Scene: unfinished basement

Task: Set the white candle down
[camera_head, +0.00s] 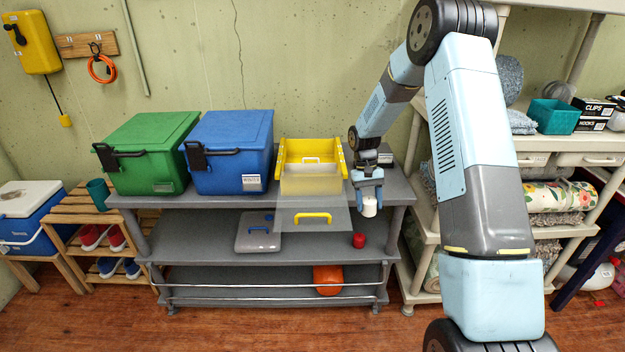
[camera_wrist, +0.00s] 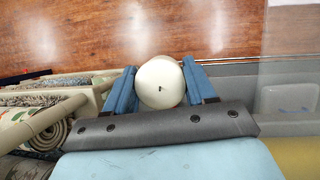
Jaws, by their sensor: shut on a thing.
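The white candle (camera_head: 369,207) is held upright in my gripper (camera_head: 369,190), in front of the right part of the grey shelf unit (camera_head: 385,188). In the wrist view the candle's round top with a dark wick (camera_wrist: 160,84) sits between the two blue fingers of my gripper (camera_wrist: 160,88), which are shut on it. The candle appears in the air, clear of the shelf boards. A red candle-like object (camera_head: 358,240) stands on the middle shelf, below and slightly left of it.
A yellow bin (camera_head: 283,165) with a clear, yellow-handled front (camera_head: 312,219) is just left of my gripper. Blue (camera_head: 230,150) and green (camera_head: 150,150) boxes stand further left. A grey lid-like case (camera_head: 258,232) lies on the middle shelf. A loaded rack (camera_head: 520,150) stands right.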

